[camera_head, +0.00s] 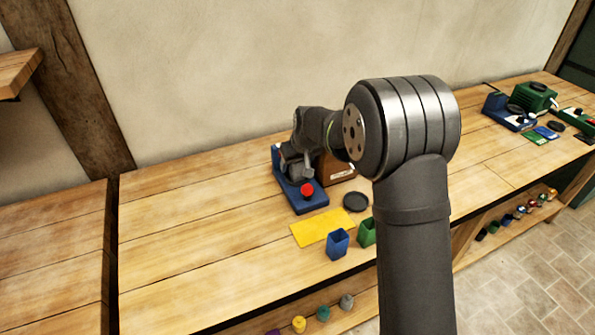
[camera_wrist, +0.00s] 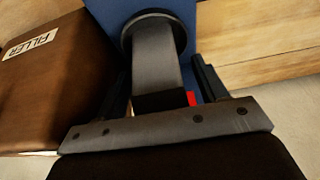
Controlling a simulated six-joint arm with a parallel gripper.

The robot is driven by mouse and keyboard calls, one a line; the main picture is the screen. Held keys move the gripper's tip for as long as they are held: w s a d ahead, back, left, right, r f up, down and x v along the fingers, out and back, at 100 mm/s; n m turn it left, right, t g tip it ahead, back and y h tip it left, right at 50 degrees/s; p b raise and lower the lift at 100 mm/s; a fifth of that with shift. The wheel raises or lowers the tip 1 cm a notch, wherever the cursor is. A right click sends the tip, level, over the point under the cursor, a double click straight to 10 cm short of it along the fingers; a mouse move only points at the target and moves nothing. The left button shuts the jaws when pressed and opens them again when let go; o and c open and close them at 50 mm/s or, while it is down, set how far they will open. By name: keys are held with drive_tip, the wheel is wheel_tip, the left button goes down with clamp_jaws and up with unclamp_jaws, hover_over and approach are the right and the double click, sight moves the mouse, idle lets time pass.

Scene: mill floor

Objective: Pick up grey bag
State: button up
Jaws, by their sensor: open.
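A small grey rounded item (camera_head: 346,301), which looks like a grey bag, sits on the shelf under the bench in the head view. My gripper (camera_head: 297,171) is well away from it, up at the blue filler machine (camera_head: 313,203) with a red knob (camera_head: 307,189). In the wrist view my gripper (camera_wrist: 168,82) is open, its dark fingers either side of a grey tapered piece (camera_wrist: 155,62) below a dark round rim (camera_wrist: 128,38). I cannot tell whether this piece is a bag or part of the machine, nor whether the fingers touch it.
A brown box (camera_wrist: 55,75) labelled FILLER stands close beside my gripper. The left bench top (camera_head: 190,250) is clear.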

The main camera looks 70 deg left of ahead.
drive_tip(key=shift+a+f, duration=0.1)
drive_tip(key=shift+f, duration=0.25)
drive_tip(key=c, duration=1.1)
drive_tip(key=shift+r, duration=0.1)
